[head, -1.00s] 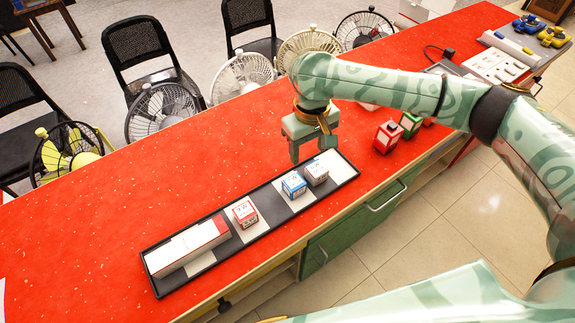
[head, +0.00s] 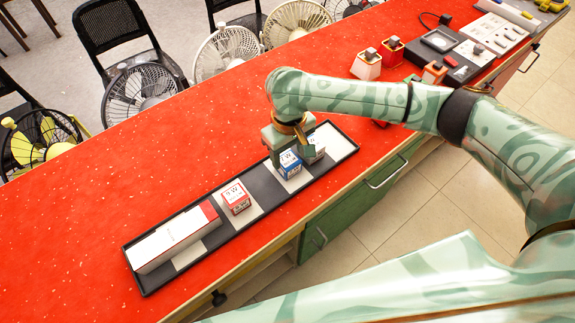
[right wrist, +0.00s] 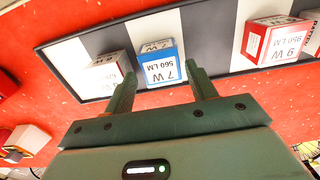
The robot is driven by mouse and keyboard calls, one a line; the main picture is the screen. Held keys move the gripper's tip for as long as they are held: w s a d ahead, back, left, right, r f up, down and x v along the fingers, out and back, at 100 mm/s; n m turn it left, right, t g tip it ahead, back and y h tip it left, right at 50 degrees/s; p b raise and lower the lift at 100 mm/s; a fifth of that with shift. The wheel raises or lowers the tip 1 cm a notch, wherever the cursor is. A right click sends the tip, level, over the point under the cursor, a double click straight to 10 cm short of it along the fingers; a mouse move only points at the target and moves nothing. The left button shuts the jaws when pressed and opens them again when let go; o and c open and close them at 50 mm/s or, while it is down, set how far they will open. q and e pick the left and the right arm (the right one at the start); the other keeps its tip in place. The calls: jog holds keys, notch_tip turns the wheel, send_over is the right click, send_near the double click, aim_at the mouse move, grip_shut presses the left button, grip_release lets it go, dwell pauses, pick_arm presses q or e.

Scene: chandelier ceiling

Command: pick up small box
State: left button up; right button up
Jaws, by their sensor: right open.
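A blue and white small box (head: 289,165), marked 7 W, stands on a striped black and white tray (head: 262,184). It also shows in the right wrist view (right wrist: 162,66). A red and white small box (head: 236,197) stands to its left. A grey-sided small box (head: 317,151) stands to its right, partly hidden by my gripper in the head view. My right gripper (head: 292,157) is open and low over the tray at the blue box. In the right wrist view its fingertips (right wrist: 163,80) frame the blue box; contact cannot be told. My left gripper is not in view.
A long white and red box (head: 170,240) lies at the tray's left end. The tray is on a red counter (head: 100,210). Orange and white lamp-like items (head: 367,66) and a switch panel (head: 490,35) are at the back right. Fans (head: 140,92) and chairs stand behind.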

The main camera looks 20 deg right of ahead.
aim_at(288, 160)
notch_tip(288, 160, down, 4)
jog(key=shift+b, duration=0.85)
jog(key=shift+r, duration=0.2)
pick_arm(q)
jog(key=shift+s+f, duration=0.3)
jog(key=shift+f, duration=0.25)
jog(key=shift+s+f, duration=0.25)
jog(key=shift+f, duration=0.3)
pick_arm(e)
jog(key=c, duration=0.8)
jog(key=shift+o, duration=0.2)
